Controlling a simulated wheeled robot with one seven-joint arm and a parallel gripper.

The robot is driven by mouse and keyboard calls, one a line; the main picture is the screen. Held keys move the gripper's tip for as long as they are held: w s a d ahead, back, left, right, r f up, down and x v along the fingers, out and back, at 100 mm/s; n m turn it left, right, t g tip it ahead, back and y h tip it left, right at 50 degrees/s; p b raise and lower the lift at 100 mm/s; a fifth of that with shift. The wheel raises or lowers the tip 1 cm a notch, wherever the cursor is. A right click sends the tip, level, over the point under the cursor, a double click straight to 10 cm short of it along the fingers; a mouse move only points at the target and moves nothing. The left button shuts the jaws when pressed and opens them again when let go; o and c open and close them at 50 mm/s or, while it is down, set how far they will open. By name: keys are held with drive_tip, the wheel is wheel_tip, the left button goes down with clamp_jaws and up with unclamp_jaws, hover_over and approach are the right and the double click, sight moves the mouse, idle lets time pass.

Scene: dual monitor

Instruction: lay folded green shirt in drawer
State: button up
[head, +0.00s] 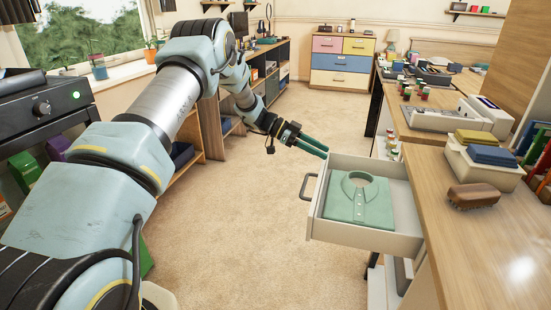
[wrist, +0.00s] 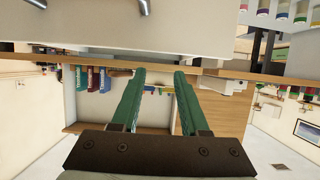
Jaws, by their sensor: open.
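The folded green shirt (head: 360,199) lies flat inside the open white drawer (head: 405,243), collar toward the back. The drawer is pulled out from under the wooden desk, with a dark handle (head: 309,186) on its left front. My gripper (head: 326,151) is just beyond the drawer's far left edge, above the floor, apart from the shirt. In the wrist view my gripper (wrist: 159,72) shows two green fingers, spread and with nothing between them. The shirt is not seen in the wrist view.
The wooden desk (head: 480,235) beside the drawer holds a brown brush (head: 472,195) and a cream tray (head: 488,170) with folded cloths. A low shelf (head: 215,118) stands at the left. A coloured chest of drawers (head: 342,62) is at the back. Carpet left of the drawer is clear.

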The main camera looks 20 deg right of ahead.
drive_tip(key=shift+w+r, duration=0.1)
drive_tip(key=w+a+r+n+t+h, duration=0.1)
drive_tip(key=w+a+r+n+t, duration=0.45)
drive_tip(key=w+t, duration=0.2)
drive_tip(key=w+a+r+n+t, duration=0.45)
drive_tip(key=w+a+t, duration=0.2)
drive_tip(key=w, duration=0.25)
drive_tip(key=a+r+n+t+y, duration=0.25)
drive_tip(key=a+n+y, duration=0.35)
drive_tip(key=a, duration=1)
drive_tip(key=s+a+f+n+g+y, duration=0.1)
drive_tip(key=s+a+n+y, duration=0.1)
drive_tip(key=s+a, duration=0.3)
drive_tip(key=s+a+f+n+y, duration=0.1)
drive_tip(key=s+a+n+y, duration=0.15)
drive_tip(key=a, duration=0.55)
drive_tip(key=s+a+f+n+g, duration=0.1)
drive_tip(key=s+a, duration=0.3)
drive_tip(key=s, duration=0.6)
drive_tip(key=s+a+f+n+g, duration=0.2)
drive_tip(key=s+a+n+g, duration=0.1)
drive_tip(key=s, duration=0.7)
drive_tip(key=shift+s+a+g+y, duration=0.2)
drive_tip(key=shift+a+g+y, duration=0.25)
drive_tip(key=shift+g, duration=0.2)
